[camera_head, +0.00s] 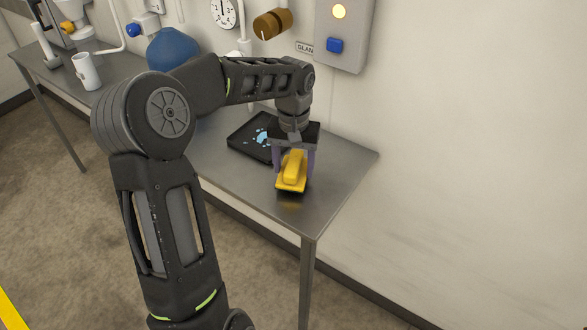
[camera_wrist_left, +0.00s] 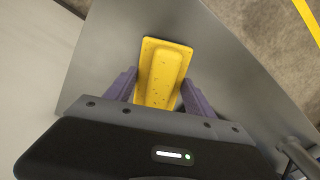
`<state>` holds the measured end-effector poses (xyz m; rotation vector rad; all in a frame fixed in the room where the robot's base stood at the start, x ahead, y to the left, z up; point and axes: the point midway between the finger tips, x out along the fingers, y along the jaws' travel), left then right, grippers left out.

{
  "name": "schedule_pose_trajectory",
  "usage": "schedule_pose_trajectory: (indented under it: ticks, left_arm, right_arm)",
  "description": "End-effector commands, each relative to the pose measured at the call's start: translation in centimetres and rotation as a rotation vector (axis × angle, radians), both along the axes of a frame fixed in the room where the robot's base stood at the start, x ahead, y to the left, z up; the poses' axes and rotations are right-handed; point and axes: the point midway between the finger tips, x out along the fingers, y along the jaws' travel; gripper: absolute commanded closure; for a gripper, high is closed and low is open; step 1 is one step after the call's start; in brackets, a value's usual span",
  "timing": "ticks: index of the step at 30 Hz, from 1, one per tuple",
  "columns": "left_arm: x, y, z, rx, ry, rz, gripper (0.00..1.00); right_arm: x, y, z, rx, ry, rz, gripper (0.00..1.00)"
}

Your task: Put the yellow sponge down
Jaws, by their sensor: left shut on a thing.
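The yellow sponge (camera_head: 291,174) is a yellow block with a raised ridge on top, at the right end of the steel table in the head view. It also shows in the left wrist view (camera_wrist_left: 164,62), lying between two purple fingers. My left gripper (camera_head: 294,170) points down and is shut on the sponge; in the wrist view its fingers (camera_wrist_left: 158,92) flank the sponge's sides. The sponge is at or just above the table top; I cannot tell whether it touches. My right gripper is in neither view.
The steel table (camera_head: 343,165) has bare room right of the sponge, near its edge. A black tray (camera_head: 240,145) with light blue spots lies just left of it. A white mug (camera_head: 87,72) and a blue rounded object (camera_head: 172,50) stand further left. A wall box (camera_head: 345,30) hangs behind.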

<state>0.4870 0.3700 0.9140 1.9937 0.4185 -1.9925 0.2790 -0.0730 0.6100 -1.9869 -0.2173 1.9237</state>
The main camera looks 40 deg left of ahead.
Motion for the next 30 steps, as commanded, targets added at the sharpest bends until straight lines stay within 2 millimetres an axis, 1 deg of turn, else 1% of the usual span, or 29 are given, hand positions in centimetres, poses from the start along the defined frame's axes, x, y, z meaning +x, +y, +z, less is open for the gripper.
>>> schedule_pose_trajectory:
  ticks: [1, 4, 11, 15, 16, 24, 30]
  left_arm:
    - [-0.1, 0.0, -0.7, -0.001, 0.004, -0.001, 0.82]
    - [-0.1, 0.0, -1.5, -0.001, 0.002, 0.0, 0.82]
    - [0.0, 0.0, -1.6, 0.0, 0.0, 0.0, 0.82]
    - [0.0, 0.0, -2.0, 0.0, 0.0, 0.0, 0.82]
    - [0.0, 0.0, -2.0, 0.0, 0.0, 0.0, 0.37]
    - [0.0, 0.0, -1.9, 0.0, 0.0, 0.0, 0.16]
    - [0.0, 0.0, -1.9, 0.0, 0.0, 0.0, 0.16]
  right_arm:
    - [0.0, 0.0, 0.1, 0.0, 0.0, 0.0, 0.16]
    - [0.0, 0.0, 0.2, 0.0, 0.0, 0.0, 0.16]
    - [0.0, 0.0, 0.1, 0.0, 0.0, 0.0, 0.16]
    - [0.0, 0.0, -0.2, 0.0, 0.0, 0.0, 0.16]
    - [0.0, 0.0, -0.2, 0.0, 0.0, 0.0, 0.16]
    - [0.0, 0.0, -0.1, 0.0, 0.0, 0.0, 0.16]
    - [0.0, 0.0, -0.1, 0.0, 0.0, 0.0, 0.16]
